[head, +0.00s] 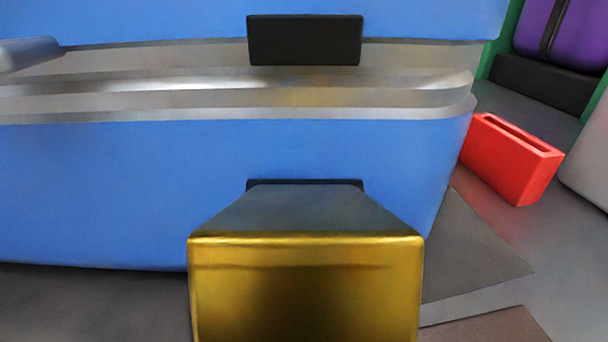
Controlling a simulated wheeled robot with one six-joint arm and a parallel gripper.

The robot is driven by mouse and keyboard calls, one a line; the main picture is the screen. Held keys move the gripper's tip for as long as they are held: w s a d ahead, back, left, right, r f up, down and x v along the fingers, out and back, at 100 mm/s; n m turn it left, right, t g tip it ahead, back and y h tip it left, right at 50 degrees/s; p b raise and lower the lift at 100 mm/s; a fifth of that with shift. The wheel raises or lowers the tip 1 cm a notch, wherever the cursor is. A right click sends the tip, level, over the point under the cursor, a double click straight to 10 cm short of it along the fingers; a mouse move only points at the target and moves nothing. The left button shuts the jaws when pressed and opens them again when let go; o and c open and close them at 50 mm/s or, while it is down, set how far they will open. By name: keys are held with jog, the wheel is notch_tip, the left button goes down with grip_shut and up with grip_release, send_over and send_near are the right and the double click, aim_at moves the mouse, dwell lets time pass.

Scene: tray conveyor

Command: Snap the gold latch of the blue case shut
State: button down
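The blue case (120,185) fills most of the head view, with a silver metal band (150,95) running across its front. The gold latch (305,285) is at the bottom middle, large and close. It sticks out toward me from a black mount (305,183) on the blue front below the band. Its upper face looks grey and its near end shines gold. A black block (305,40) sits above it at the top of the band. The latch stands apart from this block, so it is open. My gripper is not in view.
A red block with a slot (512,160) lies on the grey surface right of the case. A purple case (562,30) in a green frame stands at the upper right. A grey handle-like piece (28,54) juts in at upper left.

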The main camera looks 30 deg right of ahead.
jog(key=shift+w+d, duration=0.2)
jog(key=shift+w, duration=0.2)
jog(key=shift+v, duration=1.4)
